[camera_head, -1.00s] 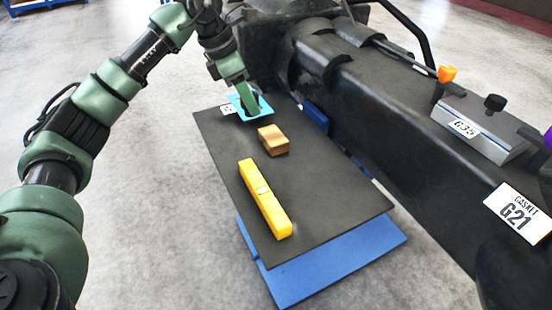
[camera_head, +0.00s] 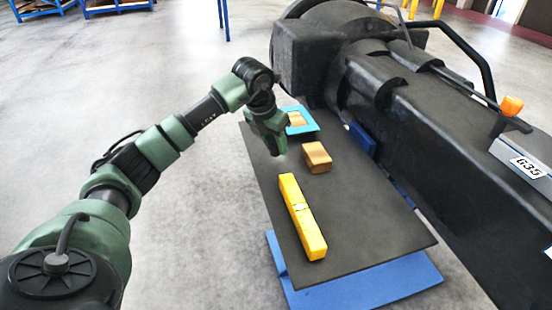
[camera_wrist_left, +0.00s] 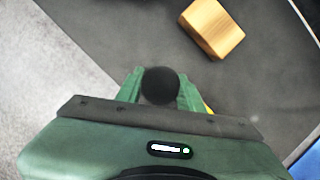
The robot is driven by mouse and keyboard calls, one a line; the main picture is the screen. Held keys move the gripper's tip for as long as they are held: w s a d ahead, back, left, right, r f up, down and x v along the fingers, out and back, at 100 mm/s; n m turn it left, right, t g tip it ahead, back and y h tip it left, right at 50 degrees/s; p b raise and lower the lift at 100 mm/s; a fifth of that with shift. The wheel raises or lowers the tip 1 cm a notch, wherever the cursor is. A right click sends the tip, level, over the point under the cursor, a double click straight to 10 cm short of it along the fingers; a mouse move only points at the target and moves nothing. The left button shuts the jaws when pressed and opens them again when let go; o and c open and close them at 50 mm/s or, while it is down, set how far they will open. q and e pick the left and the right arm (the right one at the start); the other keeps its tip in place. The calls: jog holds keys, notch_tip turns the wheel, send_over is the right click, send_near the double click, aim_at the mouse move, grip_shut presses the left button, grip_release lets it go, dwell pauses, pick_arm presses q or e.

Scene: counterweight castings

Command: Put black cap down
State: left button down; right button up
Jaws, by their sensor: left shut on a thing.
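The black cap (camera_wrist_left: 160,86) is round and dark, and sits between the two green fingers of my left gripper in the left wrist view. My left gripper (camera_wrist_left: 160,90) is shut on it. In the head view my left gripper (camera_head: 277,151) is over the left edge of the dark tabletop (camera_head: 365,215), to the left of a wooden block (camera_head: 317,156). The cap is hidden or too dark to make out there. How high it is above the tabletop, I cannot tell. My right gripper is not in view.
A blue square frame (camera_head: 309,126) with a wooden piece inside lies at the table's far end. A yellow bar (camera_head: 301,218) lies along the table nearer me. A large black machine casting (camera_head: 440,130) stands along the right side. The tabletop right of the bar is clear.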

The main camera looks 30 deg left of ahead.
pick_arm(q)
notch_tip(320, 180, down, 6)
jog(key=shift+r+p, duration=0.1)
jog(key=shift+p, duration=0.25)
jog(key=shift+f, duration=0.25)
jog(key=shift+f, duration=0.2)
jog(key=c, duration=0.9)
grip_release()
jog(key=shift+r, duration=0.2)
